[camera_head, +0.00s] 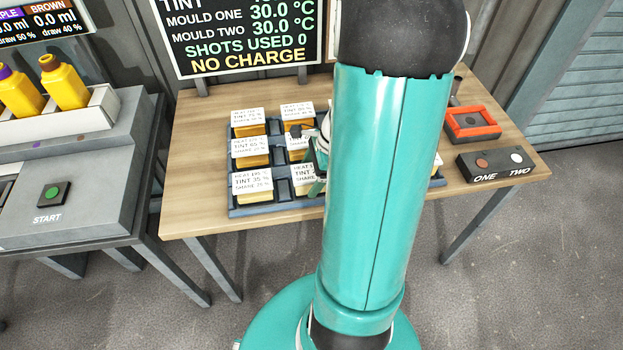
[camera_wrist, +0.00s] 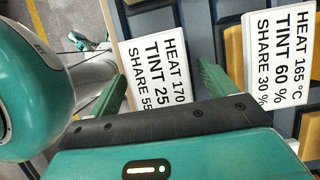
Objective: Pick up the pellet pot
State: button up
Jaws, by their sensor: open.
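Several yellow pots with white cards on top stand in a dark tray (camera_head: 262,209) on the wooden table in the head view. I cannot tell which one is the pellet pot. In the wrist view, my gripper (camera_wrist: 162,76) is open, its two green fingers apart. The pot with the card "HEAT 170, TINT 25" (camera_wrist: 155,70) shows between the fingers; its lower part is hidden by my gripper. The pot with the card "HEAT 165, TINT 60" (camera_wrist: 277,55) is to the right. In the head view my arm hides most of my gripper (camera_head: 318,150) and part of the tray.
An orange frame (camera_head: 472,122) and a two-button box (camera_head: 496,163) sit at the table's right end. A dark screen (camera_head: 240,35) stands behind. On the left, a grey bench carries yellow bottles (camera_head: 64,82) and a green start button (camera_head: 53,194).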

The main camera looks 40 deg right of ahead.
jog(key=c, duration=1.2)
jog(key=shift+o, duration=0.2)
jog(key=shift+r, duration=0.1)
